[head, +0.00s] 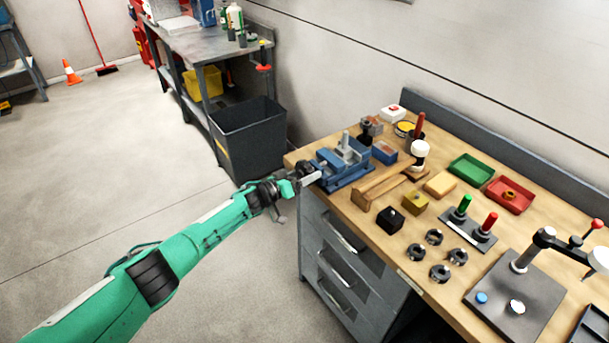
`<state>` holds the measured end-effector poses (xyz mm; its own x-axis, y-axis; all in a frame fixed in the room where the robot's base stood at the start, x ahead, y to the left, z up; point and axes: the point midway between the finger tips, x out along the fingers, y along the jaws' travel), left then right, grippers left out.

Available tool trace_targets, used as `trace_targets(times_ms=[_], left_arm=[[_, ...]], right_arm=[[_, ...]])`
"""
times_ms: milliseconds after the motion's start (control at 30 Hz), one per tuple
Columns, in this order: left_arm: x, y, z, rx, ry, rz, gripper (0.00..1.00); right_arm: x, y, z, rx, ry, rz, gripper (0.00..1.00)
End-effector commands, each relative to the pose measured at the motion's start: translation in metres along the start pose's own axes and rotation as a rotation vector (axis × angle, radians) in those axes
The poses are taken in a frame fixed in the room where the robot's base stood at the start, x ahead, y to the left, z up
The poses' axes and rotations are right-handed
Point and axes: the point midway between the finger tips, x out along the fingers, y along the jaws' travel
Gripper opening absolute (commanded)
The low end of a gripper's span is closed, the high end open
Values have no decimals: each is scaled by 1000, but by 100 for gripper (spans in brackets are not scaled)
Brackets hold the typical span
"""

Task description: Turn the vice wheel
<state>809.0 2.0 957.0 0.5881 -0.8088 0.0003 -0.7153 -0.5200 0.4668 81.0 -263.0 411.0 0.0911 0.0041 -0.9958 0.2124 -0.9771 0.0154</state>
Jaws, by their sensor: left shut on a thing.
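The blue vice (343,163) stands at the left end of the wooden workbench, with a metal post rising from its top. My left gripper (308,179) is at the vice's left end, over the bench's left edge. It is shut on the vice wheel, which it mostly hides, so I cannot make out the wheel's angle. My right gripper is not in view.
The workbench (450,283) holds a mallet (381,185), a black block (390,220), a yellow block (414,202), green (470,169) and red (510,195) trays and several dark rings. A dark bin (248,140) stands behind my left gripper.

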Motion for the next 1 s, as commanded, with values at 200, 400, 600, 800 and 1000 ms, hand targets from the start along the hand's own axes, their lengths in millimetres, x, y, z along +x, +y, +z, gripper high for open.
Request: trace_targets(times_ms=[200, 400, 600, 800, 1000], left_arm=[[-1, -1, 3, 1, -3, -1, 87], [0, 0, 1, 2, -2, -1, 97], [-2, 0, 1, 2, -1, 0, 97], [-19, -1, 1, 1, -1, -1, 97], [-49, -1, 2, 2, -1, 0, 97]], right_arm=[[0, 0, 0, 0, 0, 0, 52], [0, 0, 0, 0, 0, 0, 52], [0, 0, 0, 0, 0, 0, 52], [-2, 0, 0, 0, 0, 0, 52], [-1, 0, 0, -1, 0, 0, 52]])
